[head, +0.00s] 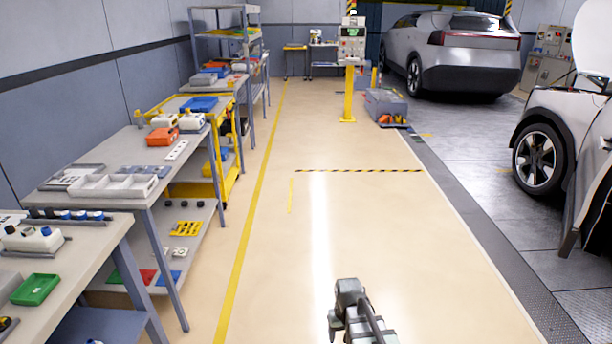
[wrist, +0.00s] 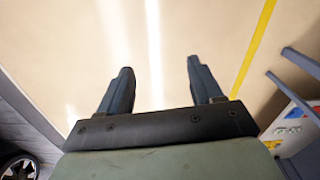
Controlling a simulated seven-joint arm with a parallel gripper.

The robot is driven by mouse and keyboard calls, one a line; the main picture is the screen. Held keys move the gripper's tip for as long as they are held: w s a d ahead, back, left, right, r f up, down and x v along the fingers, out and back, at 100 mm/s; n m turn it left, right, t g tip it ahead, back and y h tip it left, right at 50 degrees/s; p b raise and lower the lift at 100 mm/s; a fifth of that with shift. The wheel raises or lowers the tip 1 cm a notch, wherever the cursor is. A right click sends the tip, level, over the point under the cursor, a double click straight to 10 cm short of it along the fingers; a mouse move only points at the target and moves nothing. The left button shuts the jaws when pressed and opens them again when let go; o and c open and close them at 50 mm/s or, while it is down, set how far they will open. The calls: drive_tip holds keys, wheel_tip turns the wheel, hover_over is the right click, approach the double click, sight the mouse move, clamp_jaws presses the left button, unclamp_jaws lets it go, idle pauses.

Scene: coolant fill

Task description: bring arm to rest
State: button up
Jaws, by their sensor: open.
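My arm shows at the bottom centre of the head view, over the bare floor. In the wrist view my gripper (wrist: 157,78) has its two dark fingers spread wide apart. Nothing is between the fingers; only the pale floor (wrist: 60,45) shows beyond them. The fingertips do not show clearly in the head view.
Workbenches (head: 125,150) with trays and bottles line the left wall. A yellow cart (head: 222,178) stands among them. A white car (head: 565,140) is at the right and a silver car (head: 455,55) at the back. The middle floor (head: 370,230) is clear.

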drive_tip(key=s+d+f+m, duration=0.2)
drive_tip(key=s+d, duration=0.3)
drive_tip(key=d, duration=0.1)
drive_tip(key=s+f+g, duration=0.3)
drive_tip(key=s+f, duration=0.7)
drive_tip(key=s, duration=0.4)
drive_tip(key=s+f+g, duration=0.3)
drive_tip(key=s+f, duration=0.6)
drive_tip(key=s, duration=0.6)
drive_tip(key=shift+s+a+f+g, duration=0.15)
drive_tip(key=shift+s+f+g, duration=0.05)
drive_tip(key=shift+f+g, duration=0.2)
